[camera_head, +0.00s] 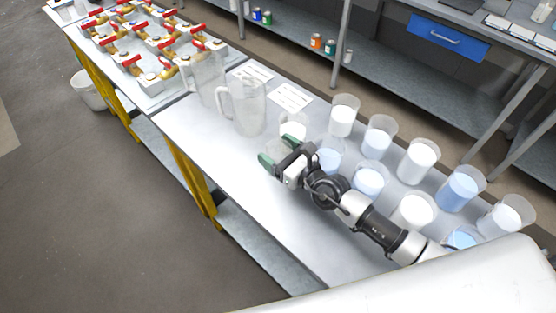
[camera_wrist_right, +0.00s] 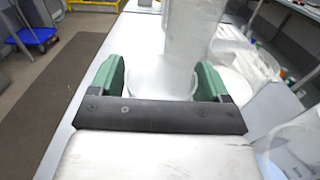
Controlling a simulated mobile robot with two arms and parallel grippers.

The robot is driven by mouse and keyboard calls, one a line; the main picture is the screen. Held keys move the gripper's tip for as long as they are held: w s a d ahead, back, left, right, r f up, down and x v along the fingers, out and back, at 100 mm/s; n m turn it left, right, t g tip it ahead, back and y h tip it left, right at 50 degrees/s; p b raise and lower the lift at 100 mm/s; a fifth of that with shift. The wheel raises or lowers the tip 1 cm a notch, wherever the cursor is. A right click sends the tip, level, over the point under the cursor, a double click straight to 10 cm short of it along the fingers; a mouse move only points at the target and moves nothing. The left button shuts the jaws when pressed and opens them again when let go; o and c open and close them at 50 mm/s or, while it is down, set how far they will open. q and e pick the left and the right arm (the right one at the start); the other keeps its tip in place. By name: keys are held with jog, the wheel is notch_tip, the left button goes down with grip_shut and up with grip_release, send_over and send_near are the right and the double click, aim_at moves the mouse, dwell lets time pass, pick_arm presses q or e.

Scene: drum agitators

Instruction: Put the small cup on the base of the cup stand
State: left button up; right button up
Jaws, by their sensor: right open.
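My right gripper (camera_head: 279,151) reaches in over the table from the right, its two green fingers apart. In the right wrist view the open fingers (camera_wrist_right: 158,80) stand on either side of a pale, translucent cup-like shape (camera_wrist_right: 160,78); I cannot tell if they touch it. Several clear cups with white or blue contents stand on the table, such as a white-filled cup (camera_head: 343,117) and a blue-filled cup (camera_head: 460,190). I cannot tell which is the small cup, and I cannot make out a cup stand. My left gripper is not in view.
Two clear jugs stand just beyond the gripper, one nearer (camera_head: 246,108) and one farther (camera_head: 205,80). White labels (camera_head: 291,96) lie behind them. Red-handled valves (camera_head: 150,45) fill the table's far left. The grey table top (camera_head: 215,150) is clear at its front left edge.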

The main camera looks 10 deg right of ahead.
jog(key=c, duration=0.7)
